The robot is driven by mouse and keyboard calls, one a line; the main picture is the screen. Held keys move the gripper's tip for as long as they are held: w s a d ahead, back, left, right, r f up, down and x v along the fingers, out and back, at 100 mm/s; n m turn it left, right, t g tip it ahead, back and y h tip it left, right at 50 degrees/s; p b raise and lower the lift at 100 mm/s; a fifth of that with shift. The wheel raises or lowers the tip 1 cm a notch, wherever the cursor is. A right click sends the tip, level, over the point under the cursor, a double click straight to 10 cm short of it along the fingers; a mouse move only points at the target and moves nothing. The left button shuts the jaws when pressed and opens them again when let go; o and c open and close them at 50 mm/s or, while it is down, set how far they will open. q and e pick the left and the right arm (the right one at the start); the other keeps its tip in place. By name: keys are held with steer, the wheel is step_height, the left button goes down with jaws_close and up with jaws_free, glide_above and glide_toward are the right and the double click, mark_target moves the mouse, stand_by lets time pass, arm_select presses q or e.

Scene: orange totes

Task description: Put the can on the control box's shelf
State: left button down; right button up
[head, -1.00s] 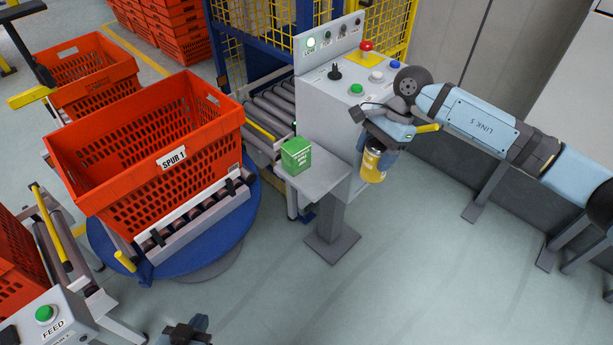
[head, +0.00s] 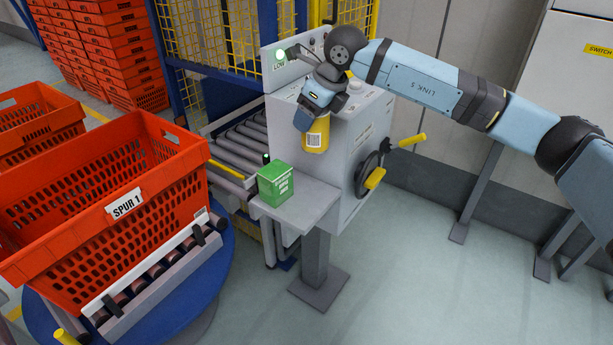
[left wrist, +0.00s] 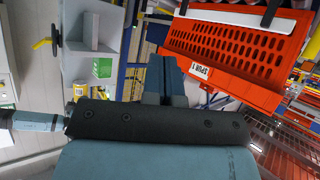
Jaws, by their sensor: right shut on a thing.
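The yellow can (head: 316,137), with a white label, hangs upright in my right gripper (head: 319,117), which is shut on its top. In the head view it is in front of the control box (head: 352,130), above and behind the shelf (head: 303,214). The grey shelf sticks out from the box's lower front, and a green carton (head: 275,184) stands on its left part. The bare part is to the carton's right. In the left wrist view my left gripper (left wrist: 165,78) has its fingers together, with nothing seen between them. The carton (left wrist: 102,67) shows there too.
An orange tote (head: 110,215) marked SPUR 1 stands on a blue turntable at left. A roller conveyor (head: 238,150) runs behind the shelf. A handwheel with yellow grips (head: 372,172) juts from the box's right side. Floor is clear at the lower right.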

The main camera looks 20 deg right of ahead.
mark_target(311, 146)
step_height(311, 146, down, 8)
steer(key=shift+f+b, duration=0.1)
steer(key=shift+b, duration=0.3)
step_height(311, 146, down, 6)
steer(key=shift+r+b, duration=0.1)
steer(key=shift+b, duration=0.3)
arm_select(q)
steer(key=shift+w, duration=0.15)
arm_select(e)
steer(key=o, duration=0.9)
steer(key=shift+c, duration=0.2)
